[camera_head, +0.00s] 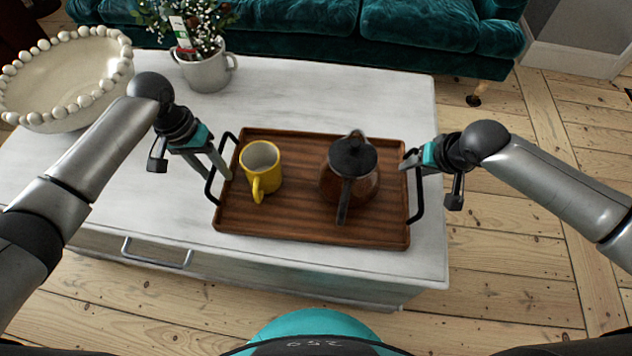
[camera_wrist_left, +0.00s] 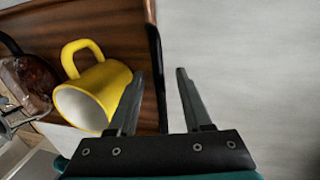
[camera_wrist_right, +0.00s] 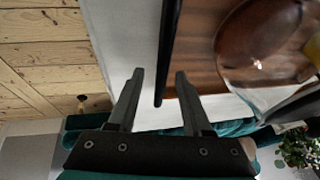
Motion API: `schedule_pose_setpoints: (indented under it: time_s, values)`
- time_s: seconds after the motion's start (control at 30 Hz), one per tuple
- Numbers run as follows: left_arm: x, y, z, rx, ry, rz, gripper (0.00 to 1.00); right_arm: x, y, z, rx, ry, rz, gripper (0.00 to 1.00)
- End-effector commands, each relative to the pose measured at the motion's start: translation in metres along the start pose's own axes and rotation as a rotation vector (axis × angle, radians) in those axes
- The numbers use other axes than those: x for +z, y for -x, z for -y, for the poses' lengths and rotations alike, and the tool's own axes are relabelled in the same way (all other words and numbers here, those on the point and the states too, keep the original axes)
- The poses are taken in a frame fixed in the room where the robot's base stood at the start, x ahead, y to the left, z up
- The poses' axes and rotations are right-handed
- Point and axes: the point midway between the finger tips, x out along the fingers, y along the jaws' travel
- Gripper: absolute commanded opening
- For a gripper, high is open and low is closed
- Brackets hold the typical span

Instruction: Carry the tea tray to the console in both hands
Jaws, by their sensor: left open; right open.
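The brown wooden tea tray (camera_head: 290,220) lies on the white table, with a black handle at each short end. A yellow mug (camera_head: 261,170) stands at its left; it also shows in the left wrist view (camera_wrist_left: 92,95). A brown glass teapot (camera_head: 350,175) with a dark lid and handle stands at its right. My left gripper (camera_head: 225,175) is open at the left handle (camera_head: 211,185); in the left wrist view its fingers lie either side of that dark bar. My right gripper (camera_head: 408,160) is open, its fingers either side of the right handle (camera_wrist_right: 168,50). Contact cannot be told.
The white table (camera_head: 330,95) has a front drawer pull (camera_head: 157,256). A beaded cream bowl (camera_head: 70,80) and a grey pot of flowers (camera_head: 205,70) stand at its left and back. A teal sofa (camera_head: 330,30) is behind. Bare floorboards (camera_head: 510,240) lie open at the right.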

Motion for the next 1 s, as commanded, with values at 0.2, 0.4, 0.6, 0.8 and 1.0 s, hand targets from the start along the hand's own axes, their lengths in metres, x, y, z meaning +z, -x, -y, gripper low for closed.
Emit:
schedule_pose_setpoints:
  time_s: [0.2,0.4,0.6,0.8,1.0]
  values:
    - [0.0001,-0.0009,-0.0001,0.000,0.000,0.000,0.50,0.0000,-0.0007,0.0001,0.000,0.000,0.000,0.50]
    - [0.0001,-0.0007,-0.0002,0.000,0.000,0.000,0.35,0.0001,-0.0005,0.0000,0.000,0.000,0.000,0.35]
    - [0.0000,-0.0006,-0.0002,0.000,0.000,0.000,0.13,0.0002,-0.0004,-0.0001,0.000,0.000,0.000,0.13]
    - [0.0000,-0.0005,-0.0002,0.000,0.000,0.000,0.00,0.0002,-0.0004,-0.0002,0.000,0.000,0.001,0.00]
    - [-0.0001,-0.0004,-0.0001,0.000,0.000,0.000,0.00,0.0003,-0.0004,-0.0003,0.000,0.000,0.001,0.00]
